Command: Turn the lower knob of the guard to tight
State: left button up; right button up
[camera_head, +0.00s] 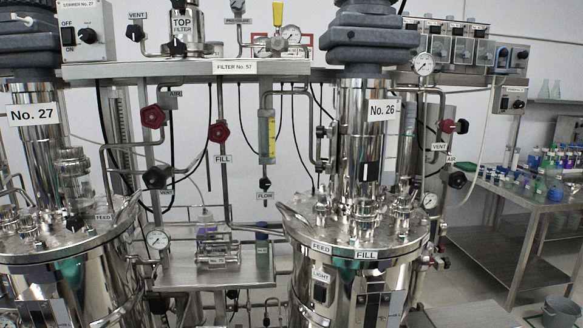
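No part is labelled as the guard, and I cannot tell which part it is. Vessel No. 26 (368,262) stands right of centre with a tall steel stirrer column (352,135) on its lid. A small black knob (320,131) sits just left of this column, beside vertical tubing. I cannot read any tight marking or how the knob is turned. Vessel No. 27 (65,275) stands at the left with a similar column (40,160). Neither of my grippers is in view.
Red valve handwheels (219,131) and pressure gauges (157,240) sit on pipes between the vessels. A small steel shelf (190,275) stands there too. At the right, a steel bench (520,196) holds several coloured bottles. A grey bin (561,312) is on the floor.

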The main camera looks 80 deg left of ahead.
aim_at(319, 166)
jog(key=u, duration=1.4)
jog(key=k, duration=0.35)
jog(key=z, duration=5.25)
jog(key=k, duration=0.6)
jog(key=z, duration=5.95)
